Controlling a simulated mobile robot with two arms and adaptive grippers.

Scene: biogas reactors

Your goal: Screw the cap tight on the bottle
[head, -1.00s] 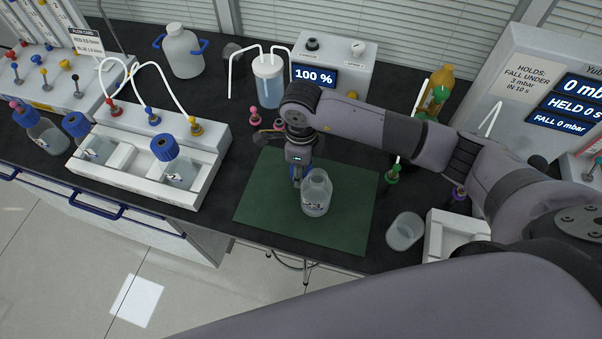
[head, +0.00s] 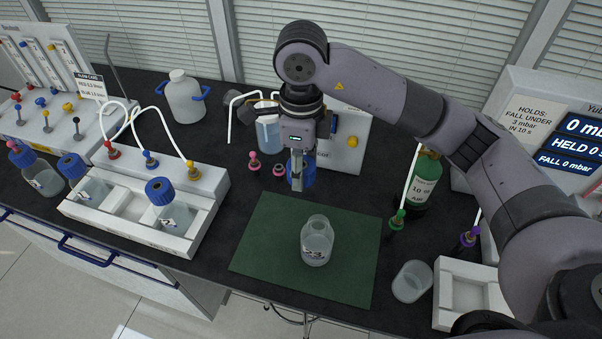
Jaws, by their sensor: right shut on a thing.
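The bottle (head: 317,246) is clear, marked with a dark label, and stands upright with its neck uncovered on the green mat (head: 265,245). My right gripper (head: 297,183) points down above the back part of the mat, behind and above the bottle and apart from it. It is shut on the blue cap (head: 309,172), which is partly hidden by the fingers. My left gripper is not in view.
A white rack (head: 125,232) with blue-capped bottles (head: 160,191) is at the left.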

